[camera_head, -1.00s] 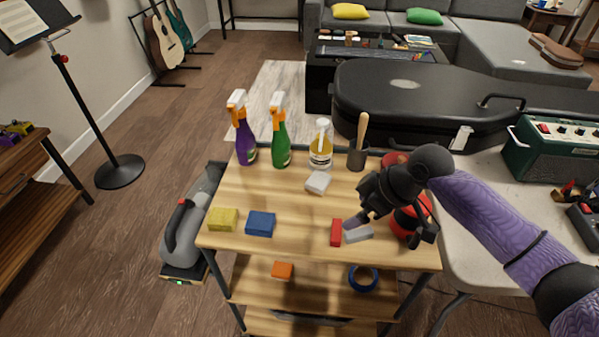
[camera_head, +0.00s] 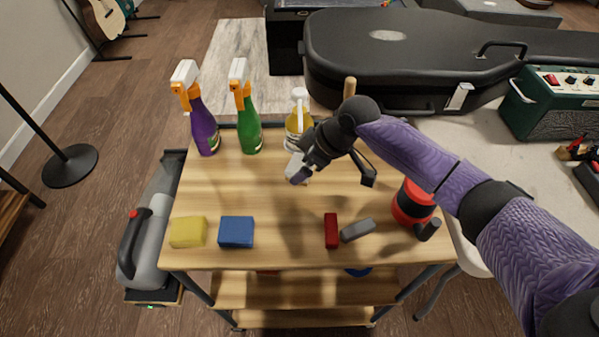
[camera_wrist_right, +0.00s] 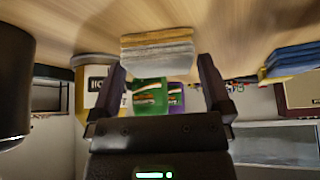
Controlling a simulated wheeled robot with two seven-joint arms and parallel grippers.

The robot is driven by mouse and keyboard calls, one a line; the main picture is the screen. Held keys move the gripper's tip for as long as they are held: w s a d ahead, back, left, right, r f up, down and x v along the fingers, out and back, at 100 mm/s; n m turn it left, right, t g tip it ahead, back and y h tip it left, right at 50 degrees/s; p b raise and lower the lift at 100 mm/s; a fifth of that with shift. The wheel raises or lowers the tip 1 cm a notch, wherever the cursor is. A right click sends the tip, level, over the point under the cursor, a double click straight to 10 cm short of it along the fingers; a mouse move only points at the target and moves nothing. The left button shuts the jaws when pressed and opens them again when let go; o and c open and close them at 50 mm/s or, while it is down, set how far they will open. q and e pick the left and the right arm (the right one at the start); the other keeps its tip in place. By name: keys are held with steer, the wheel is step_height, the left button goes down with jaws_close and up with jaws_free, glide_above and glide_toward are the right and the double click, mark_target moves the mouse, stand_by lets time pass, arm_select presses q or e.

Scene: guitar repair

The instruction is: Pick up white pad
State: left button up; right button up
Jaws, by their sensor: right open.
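The white pad (camera_head: 293,164) lies on the wooden cart top, in front of the yellow spray bottle, and is partly hidden by my right gripper (camera_head: 301,176) in the head view. In the right wrist view, the pad (camera_wrist_right: 158,54) shows as a pale block with a tan layer, on the wood surface. My right gripper (camera_wrist_right: 165,86) is open, with its two fingers spread either side of the pad's line and the pad just beyond the tips. I see no grip on it. My left gripper is not in view.
Purple (camera_head: 203,125), green (camera_head: 247,115) and yellow (camera_head: 297,132) spray bottles stand behind. Yellow (camera_head: 188,232), blue (camera_head: 236,232), red (camera_head: 331,230) and grey (camera_head: 358,230) blocks lie in front. A red-black canister (camera_head: 411,203) stands right. The middle left of the top is clear.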

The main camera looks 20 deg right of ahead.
steer(key=shift+w+a+f, duration=0.2)
steer(key=shift+a+f, duration=0.05)
steer(key=shift+f, duration=0.4)
steer(key=shift+r, duration=0.15)
steer(key=shift+c, duration=0.4)
steer(key=c, duration=1)
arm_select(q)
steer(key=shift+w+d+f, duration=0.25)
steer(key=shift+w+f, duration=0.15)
arm_select(e)
steer(key=shift+o, duration=0.2)
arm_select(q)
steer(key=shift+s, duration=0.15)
